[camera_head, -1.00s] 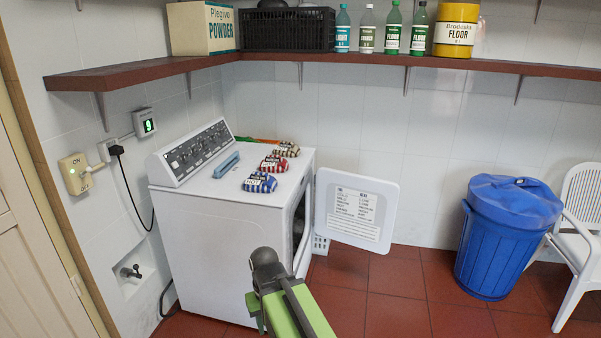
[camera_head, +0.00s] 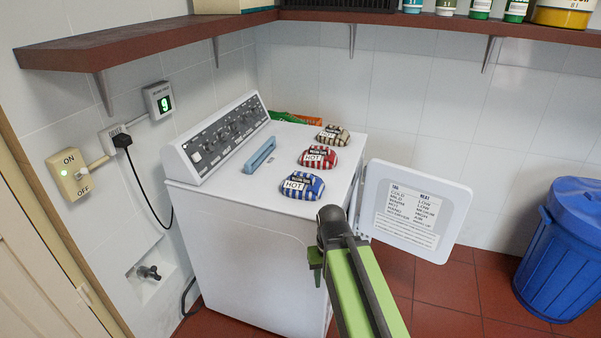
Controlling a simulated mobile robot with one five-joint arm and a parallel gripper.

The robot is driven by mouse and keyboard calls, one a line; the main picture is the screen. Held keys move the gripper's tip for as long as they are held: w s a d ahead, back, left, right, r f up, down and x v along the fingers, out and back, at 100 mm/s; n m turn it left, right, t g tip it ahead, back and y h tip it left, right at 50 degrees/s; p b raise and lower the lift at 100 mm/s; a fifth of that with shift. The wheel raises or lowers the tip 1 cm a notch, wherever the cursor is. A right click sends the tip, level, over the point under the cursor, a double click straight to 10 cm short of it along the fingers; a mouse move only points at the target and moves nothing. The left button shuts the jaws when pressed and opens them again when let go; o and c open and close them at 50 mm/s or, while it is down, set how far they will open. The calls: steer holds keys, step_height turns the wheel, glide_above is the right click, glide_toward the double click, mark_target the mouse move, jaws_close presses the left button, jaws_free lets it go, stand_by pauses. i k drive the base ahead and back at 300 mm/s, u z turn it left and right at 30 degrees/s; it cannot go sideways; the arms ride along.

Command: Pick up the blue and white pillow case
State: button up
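The blue and white striped pillow case (camera_head: 301,185) lies folded in a small bundle on the white washing machine's top (camera_head: 250,196), near its front right edge. It bears a label reading "HOT". My gripper (camera_head: 318,270) is at the end of my green arm, low in front of the machine, below and to the right of the pillow case and apart from it. Its fingers are small and partly hidden by the arm, so I cannot see whether they are open or shut.
A red striped bundle (camera_head: 318,157) and a beige striped bundle (camera_head: 333,135) lie behind the blue one. A blue handle-like piece (camera_head: 259,155) lies near the control panel. The open white door (camera_head: 414,209) stands out to the right. A brown shelf (camera_head: 150,42) runs above.

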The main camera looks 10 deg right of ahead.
mark_target(299, 185)
steer(key=u, duration=0.65)
steer(key=i, duration=1.15)
steer(key=u, duration=0.85)
